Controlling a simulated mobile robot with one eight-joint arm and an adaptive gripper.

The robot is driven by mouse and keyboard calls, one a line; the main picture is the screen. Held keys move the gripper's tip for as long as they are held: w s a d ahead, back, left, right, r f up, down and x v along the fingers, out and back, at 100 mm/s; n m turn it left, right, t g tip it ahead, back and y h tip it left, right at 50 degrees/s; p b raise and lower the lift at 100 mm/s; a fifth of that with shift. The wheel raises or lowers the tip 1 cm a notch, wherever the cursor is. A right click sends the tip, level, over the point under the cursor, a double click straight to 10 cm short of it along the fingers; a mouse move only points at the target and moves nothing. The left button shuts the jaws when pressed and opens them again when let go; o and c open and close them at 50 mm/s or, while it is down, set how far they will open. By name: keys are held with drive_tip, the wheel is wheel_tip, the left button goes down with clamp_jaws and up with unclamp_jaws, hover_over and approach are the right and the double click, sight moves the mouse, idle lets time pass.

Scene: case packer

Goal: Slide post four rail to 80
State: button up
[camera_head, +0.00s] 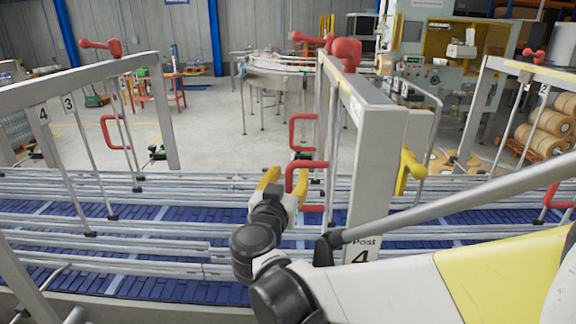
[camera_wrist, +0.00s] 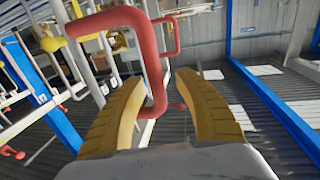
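Post four (camera_head: 375,170) is the grey upright labelled "Post 4", right of centre in the head view. A red C-shaped handle (camera_head: 306,164) stands on its left side, above the conveyor's guide rails. My gripper (camera_head: 284,176) is at this handle, its yellow fingers apart. In the wrist view, the red handle (camera_wrist: 153,60) passes between the open fingers of my gripper (camera_wrist: 157,85), closer to the left one. I cannot tell whether either finger touches it. No scale reading or 80 mark is legible.
Metal guide rails (camera_head: 150,225) run along the blue conveyor belt (camera_head: 60,283) below my arm. Another red handle (camera_head: 303,132) is just behind. Post frames stand at left and right.

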drive_tip(key=shift+s, duration=0.15)
drive_tip(key=v, duration=1.2)
drive_tip(key=shift+a+r, duration=0.1)
